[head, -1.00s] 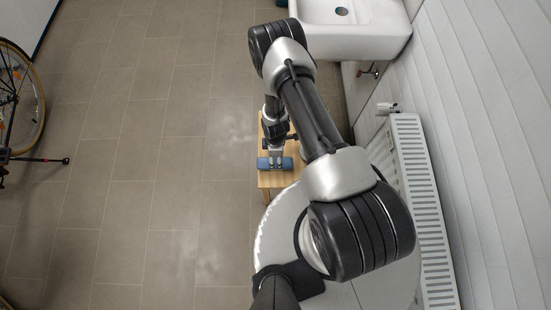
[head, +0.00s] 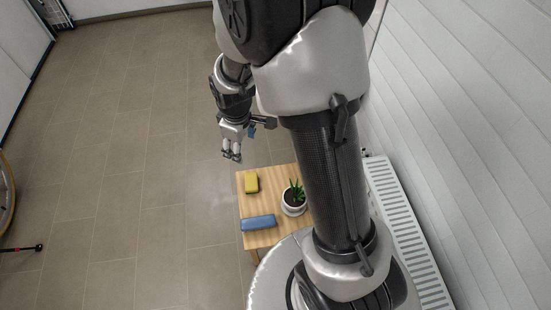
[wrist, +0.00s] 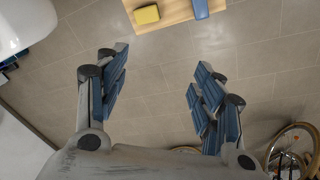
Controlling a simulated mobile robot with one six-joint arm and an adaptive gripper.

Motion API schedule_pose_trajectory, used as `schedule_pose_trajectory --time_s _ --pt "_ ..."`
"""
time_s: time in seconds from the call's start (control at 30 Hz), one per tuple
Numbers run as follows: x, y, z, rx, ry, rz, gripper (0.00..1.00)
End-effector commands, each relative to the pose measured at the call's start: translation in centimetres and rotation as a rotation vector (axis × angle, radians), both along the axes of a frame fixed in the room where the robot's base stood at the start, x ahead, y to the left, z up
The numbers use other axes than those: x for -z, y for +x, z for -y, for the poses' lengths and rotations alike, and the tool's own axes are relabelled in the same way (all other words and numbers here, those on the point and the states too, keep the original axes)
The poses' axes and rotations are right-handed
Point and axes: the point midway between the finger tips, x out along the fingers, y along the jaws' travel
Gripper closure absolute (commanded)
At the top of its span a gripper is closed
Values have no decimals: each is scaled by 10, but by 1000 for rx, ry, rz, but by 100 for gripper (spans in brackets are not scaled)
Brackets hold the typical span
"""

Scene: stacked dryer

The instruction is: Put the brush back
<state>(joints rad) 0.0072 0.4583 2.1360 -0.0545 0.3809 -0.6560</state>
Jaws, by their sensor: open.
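A blue, oblong object (head: 258,223), which looks like the brush, lies on a small wooden table (head: 276,180) near its front edge. Its bristles cannot be made out. It also shows at the top edge of the wrist view (wrist: 201,9). My gripper (head: 232,157) is in the air beyond the table's far left corner, apart from the blue object. In the wrist view its blue-padded fingers (wrist: 158,65) are spread wide with only floor between them.
A yellow block, perhaps a sponge (head: 251,183), and a plant in a white pot (head: 293,209) share the table. A white radiator (head: 408,235) stands along the right wall. A bicycle wheel (wrist: 293,150) shows in the wrist view.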

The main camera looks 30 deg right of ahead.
Motion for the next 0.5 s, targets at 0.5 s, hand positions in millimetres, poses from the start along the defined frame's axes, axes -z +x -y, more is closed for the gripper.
schedule_pose_trajectory --time_s 0.5 --pt "-202 -150 -4 488 138 187 38"
